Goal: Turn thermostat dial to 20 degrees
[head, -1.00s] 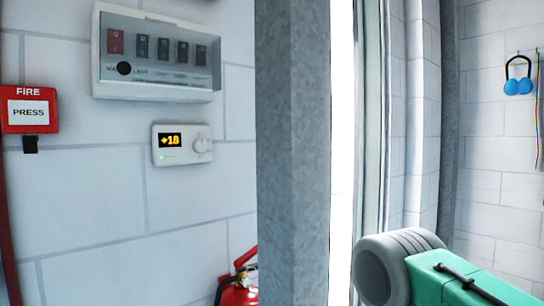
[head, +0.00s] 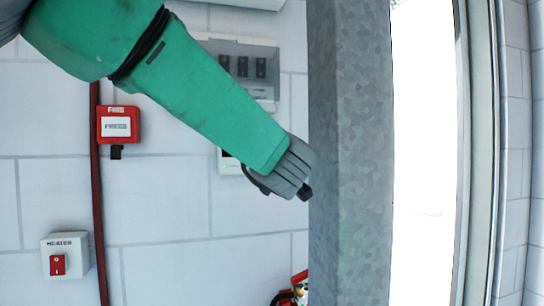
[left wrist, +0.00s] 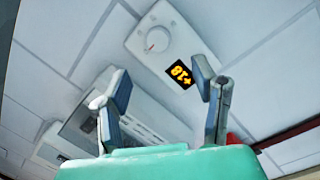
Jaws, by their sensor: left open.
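The white thermostat (head: 231,167) is on the wall, mostly hidden behind my left arm and gripper in the head view. In the left wrist view the thermostat (left wrist: 184,42) shows upside down, with its round dial (left wrist: 153,40) and a dark display (left wrist: 181,74) reading +18 in yellow. My left gripper (head: 303,188) reaches in from the upper left, near the metal column. In the left wrist view its fingers (left wrist: 160,82) are apart and empty, with the dial beyond the fingertips, not between them. My right gripper is not in view.
A galvanised column (head: 350,170) stands just right of my left gripper. A fuse box (head: 262,88) is above, partly hidden. A red fire call point (head: 119,125), a heater switch (head: 65,256) and an extinguisher (head: 297,287) are nearby.

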